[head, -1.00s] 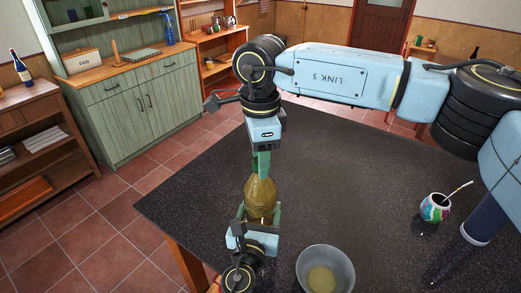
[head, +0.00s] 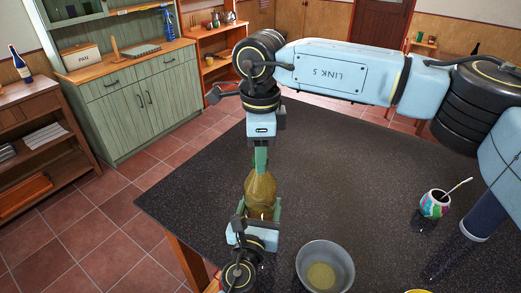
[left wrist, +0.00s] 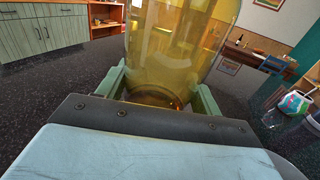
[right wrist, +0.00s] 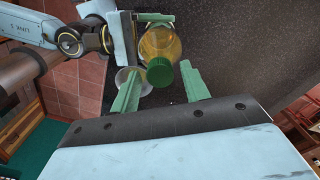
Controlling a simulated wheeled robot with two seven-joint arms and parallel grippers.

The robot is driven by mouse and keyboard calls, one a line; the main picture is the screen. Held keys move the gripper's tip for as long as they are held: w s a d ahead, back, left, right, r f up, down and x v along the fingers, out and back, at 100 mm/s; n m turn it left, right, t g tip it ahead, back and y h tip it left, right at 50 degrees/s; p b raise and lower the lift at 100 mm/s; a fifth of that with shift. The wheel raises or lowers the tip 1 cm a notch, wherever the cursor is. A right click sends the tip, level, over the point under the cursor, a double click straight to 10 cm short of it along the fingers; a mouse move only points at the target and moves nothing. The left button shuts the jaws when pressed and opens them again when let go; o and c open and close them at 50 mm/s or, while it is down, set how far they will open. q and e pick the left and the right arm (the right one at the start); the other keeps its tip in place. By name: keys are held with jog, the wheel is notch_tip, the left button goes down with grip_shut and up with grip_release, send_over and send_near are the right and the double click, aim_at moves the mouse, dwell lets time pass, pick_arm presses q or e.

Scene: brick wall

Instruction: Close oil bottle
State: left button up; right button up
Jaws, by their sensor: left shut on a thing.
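The oil bottle (head: 260,188) is amber glass and stands roughly upright above the near left part of the dark table (head: 380,215). My left gripper (head: 259,209) is shut on its lower body, with a finger on each side, as the left wrist view (left wrist: 160,85) shows. A green cap (right wrist: 160,72) is at the bottle's top in the right wrist view; I cannot tell how tightly it sits. My right gripper (right wrist: 159,80) points down over the bottle, its fingers apart on either side of the cap with gaps visible. In the head view its fingers (head: 261,158) hide the bottle's top.
A grey bowl (head: 308,258) with yellowish liquid stands right of my left gripper. A colourful cup with a straw (head: 435,204) stands at the table's right. A yellow edge (head: 418,291) shows at the bottom. The table's middle is clear.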

jog(key=shift+r, duration=0.15)
jog(key=shift+r, duration=2.15)
jog(key=shift+r+m, duration=1.3)
jog(key=shift+r, duration=0.45)
jog(key=shift+f, duration=0.1)
jog(key=shift+f, duration=3.95)
jog(key=shift+c, duration=0.2)
